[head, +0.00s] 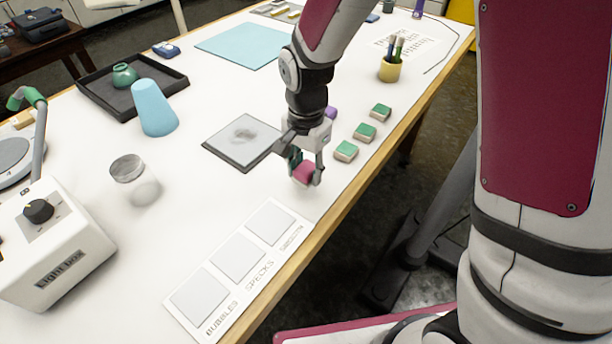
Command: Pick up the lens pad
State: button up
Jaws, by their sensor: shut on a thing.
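My gripper (305,176) is shut on a small pink pad (304,173), just above or at the white table top near its right edge; I cannot tell whether the pad touches the table. The pink pad looks like the lens pad, but no label on it shows. The fingers hide part of it, and a dark teal patch shows by the left finger. A grey square plate (240,140) with a smudged pale surface lies just left of my gripper.
Several green-topped blocks (346,151) stand right of my gripper, with a purple thing (330,112) behind it. A labelled white card (238,257) lies in front.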

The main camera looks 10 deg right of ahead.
jog(key=s+d+r+p, duration=0.1)
jog(key=s+d+p, duration=0.2)
jog(key=s, duration=1.2)
jog(key=shift+s+r+p, duration=0.2)
jog(key=shift+s+p, duration=0.1)
jog(key=shift+s, duration=0.05)
jog(key=shift+d, duration=0.15)
